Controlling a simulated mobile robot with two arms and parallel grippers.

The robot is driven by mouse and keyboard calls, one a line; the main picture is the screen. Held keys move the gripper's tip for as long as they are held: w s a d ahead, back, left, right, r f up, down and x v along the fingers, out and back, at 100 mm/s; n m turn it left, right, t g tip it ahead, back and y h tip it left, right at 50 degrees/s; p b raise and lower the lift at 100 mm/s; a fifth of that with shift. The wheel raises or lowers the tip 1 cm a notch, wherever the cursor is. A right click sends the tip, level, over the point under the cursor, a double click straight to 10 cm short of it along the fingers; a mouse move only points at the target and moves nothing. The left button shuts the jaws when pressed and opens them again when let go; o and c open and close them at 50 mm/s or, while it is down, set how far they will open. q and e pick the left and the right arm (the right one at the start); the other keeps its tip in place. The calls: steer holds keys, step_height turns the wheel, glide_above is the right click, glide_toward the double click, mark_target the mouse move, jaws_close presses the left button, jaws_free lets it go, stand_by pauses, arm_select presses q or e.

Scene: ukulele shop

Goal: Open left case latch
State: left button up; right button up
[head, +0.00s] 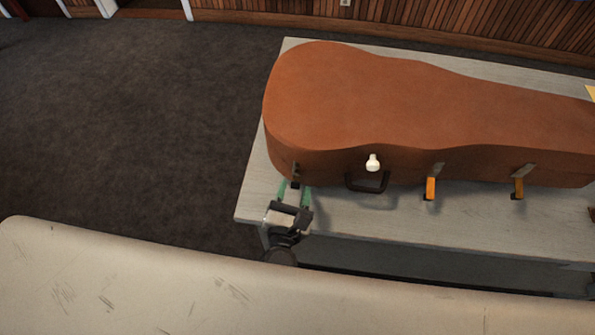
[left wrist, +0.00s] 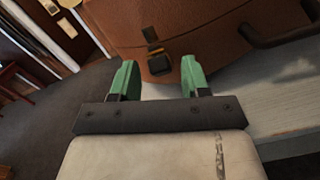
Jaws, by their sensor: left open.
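A brown ukulele case (head: 420,100) lies closed on a grey table. Its left latch (head: 296,168) is on the front side near the rounded left end. In the left wrist view the left latch (left wrist: 158,63) shows as a dark metal piece with a brassy upper part. My left gripper (head: 294,188) is right in front of it, partly covering it in the head view. In the left wrist view its green fingers (left wrist: 158,80) are open, one on each side of the latch, with nothing between them. I cannot tell whether they touch the case.
A dark handle (head: 367,184) and a small white knob (head: 373,162) are to the right of the latch. Two other latches (head: 431,188) (head: 518,188) with orange tabs stick out further right. The grey table (head: 440,222) is bare in front. Dark carpet (head: 130,120) lies open at left.

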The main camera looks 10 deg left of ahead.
mark_target(297, 177)
arm_select(q)
steer(key=shift+w+d+p, duration=0.1)
steer(key=shift+w+p, duration=0.3)
steer(key=shift+w, duration=1.6)
steer(key=c, duration=0.7)
steer(key=shift+f+b, duration=0.25)
steer(key=shift+b, duration=0.45)
steer(key=t+b, duration=0.2)
steer(key=b, duration=0.5)
steer(key=s+f+t+b, duration=0.1)
steer(key=t+b, duration=0.1)
steer(key=b, duration=0.5)
steer(key=t+b, duration=0.2)
steer(key=b, duration=0.5)
steer(key=shift+s+f, duration=0.2)
steer(key=shift+f, duration=0.15)
steer(key=shift+r+m+t+b, duration=0.15)
steer(key=shift+m+t+b, duration=0.25)
steer(key=shift+b, duration=0.45)
